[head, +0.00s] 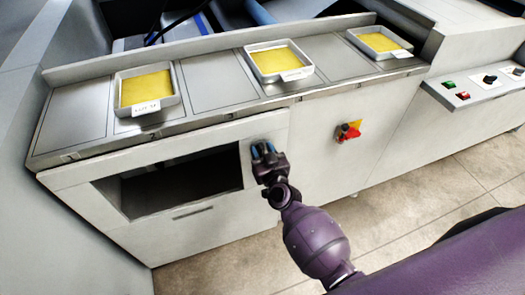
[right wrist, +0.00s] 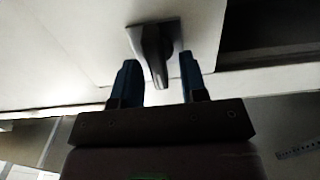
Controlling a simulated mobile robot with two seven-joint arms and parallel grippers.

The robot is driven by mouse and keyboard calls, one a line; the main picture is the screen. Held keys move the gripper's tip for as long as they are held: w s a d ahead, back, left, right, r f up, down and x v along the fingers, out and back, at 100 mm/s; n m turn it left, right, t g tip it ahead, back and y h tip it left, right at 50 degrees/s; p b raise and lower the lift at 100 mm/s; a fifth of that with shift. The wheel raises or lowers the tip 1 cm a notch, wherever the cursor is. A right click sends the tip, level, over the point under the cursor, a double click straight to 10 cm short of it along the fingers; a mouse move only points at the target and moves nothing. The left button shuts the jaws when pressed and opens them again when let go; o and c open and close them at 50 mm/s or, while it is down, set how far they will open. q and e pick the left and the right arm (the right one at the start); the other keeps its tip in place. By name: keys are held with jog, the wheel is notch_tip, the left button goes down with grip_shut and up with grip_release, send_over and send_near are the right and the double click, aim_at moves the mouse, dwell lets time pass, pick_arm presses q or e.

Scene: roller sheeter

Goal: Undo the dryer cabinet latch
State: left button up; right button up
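The latch (right wrist: 153,48) shows in the right wrist view as a dark grey handle on a square plate, fixed to a pale panel. My right gripper (right wrist: 159,78) is open, with its two blue fingers on either side of the handle's end and a visible gap to each. In the head view my right gripper (head: 263,150) is at the pale cabinet front (head: 275,200), just right of a dark opening; it hides the latch there. I cannot tell how far the handle's tip reaches between the fingers. My left gripper is not in view.
A red and yellow rotary switch (head: 348,131) sits right of my gripper. Above, the steel counter (head: 205,83) holds trays of yellow sheets, including a left tray (head: 147,90) and a middle tray (head: 279,62). The dark opening (head: 180,180) is left. Tiled floor (head: 410,205) lies at right.

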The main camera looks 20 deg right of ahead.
jog(key=shift+c, duration=0.7)
jog(key=c, duration=0.4)
jog(key=shift+c, duration=0.2)
